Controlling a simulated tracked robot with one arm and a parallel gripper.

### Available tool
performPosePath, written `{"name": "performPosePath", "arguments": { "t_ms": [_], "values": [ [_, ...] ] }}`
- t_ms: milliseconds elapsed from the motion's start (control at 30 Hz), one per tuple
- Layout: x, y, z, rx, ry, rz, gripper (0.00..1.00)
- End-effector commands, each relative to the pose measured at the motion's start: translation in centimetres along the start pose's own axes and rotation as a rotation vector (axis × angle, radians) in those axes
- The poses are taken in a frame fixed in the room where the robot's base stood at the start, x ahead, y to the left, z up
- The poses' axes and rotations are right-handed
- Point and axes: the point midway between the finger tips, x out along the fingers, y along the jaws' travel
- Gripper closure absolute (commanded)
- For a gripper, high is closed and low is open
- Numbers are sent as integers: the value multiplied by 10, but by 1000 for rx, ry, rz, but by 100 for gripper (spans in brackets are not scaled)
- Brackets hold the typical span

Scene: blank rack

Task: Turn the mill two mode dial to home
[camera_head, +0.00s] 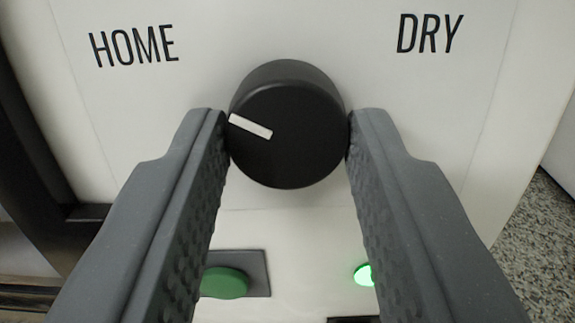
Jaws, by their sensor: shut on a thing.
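The mode dial (290,140) is a round black knob on a white panel, in the upper middle of the head view. Its white pointer mark lies at the knob's left side, pointing left and slightly up, toward the HOME label's side. The label HOME (134,46) is at the upper left and the label DRY (430,34) at the upper right. My gripper (289,135) is shut on the dial, with one grey finger touching each side. The mill's number does not show.
Below the dial, a green button (224,282) on a grey plate and a lit green lamp (364,274) are partly hidden by my fingers. A dark frame (40,170) runs along the left. Speckled floor (545,235) shows at the right.

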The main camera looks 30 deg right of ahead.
Motion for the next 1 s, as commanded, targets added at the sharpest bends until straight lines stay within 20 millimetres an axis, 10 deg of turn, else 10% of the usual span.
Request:
{"name": "performPosePath", "arguments": {
  "t_ms": [667, 700, 733, 1000],
  "values": [
    [1, 3, 2, -57, -4, -2, 90],
    [1, 3, 2, -57, -3, -2, 56],
    [1, 3, 1, -57, -3, -2, 48],
    [0, 1, 0, -56, 0, -6, 45]
  ]
}}
